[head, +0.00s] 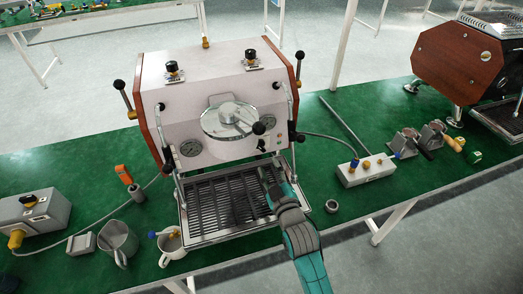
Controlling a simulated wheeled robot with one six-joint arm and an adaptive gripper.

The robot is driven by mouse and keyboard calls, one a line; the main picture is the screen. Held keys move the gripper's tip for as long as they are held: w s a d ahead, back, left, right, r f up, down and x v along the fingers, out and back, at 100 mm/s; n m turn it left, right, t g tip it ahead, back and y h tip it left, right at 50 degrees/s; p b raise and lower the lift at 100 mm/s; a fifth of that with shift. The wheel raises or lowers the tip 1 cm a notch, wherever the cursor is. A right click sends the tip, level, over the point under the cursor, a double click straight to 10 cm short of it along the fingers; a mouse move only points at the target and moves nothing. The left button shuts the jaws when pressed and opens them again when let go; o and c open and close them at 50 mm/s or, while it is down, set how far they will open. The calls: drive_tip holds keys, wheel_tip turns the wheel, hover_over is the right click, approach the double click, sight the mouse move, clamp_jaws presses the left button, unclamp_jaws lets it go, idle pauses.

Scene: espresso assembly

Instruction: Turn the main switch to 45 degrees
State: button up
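The espresso machine (190,110) stands on the green table, white with wooden side panels. Its upper front carries a left black knob (172,67) and a right black knob (250,55), each on a small plate. A grey box (48,213) at the far left also has a black knob (29,201). No readable label tells which of these is the main switch, and their exact angles are too small to read. My gripper (266,176) is dark and sits over the right part of the drip tray, below the machine's front, apart from all these knobs. Its fingers are too small and dark to judge.
The slatted drip tray (205,238) lies under my gripper. Metal jugs (118,243) stand front left. A white box (366,171) with coloured knobs is on the right. Side levers (297,135) stick out beside the machine. A second machine (455,62) stands far right.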

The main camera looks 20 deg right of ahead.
sight(261, 149)
drive_tip(key=w, duration=0.8)
drive_tip(key=shift+w, duration=0.3)
clamp_jaws()
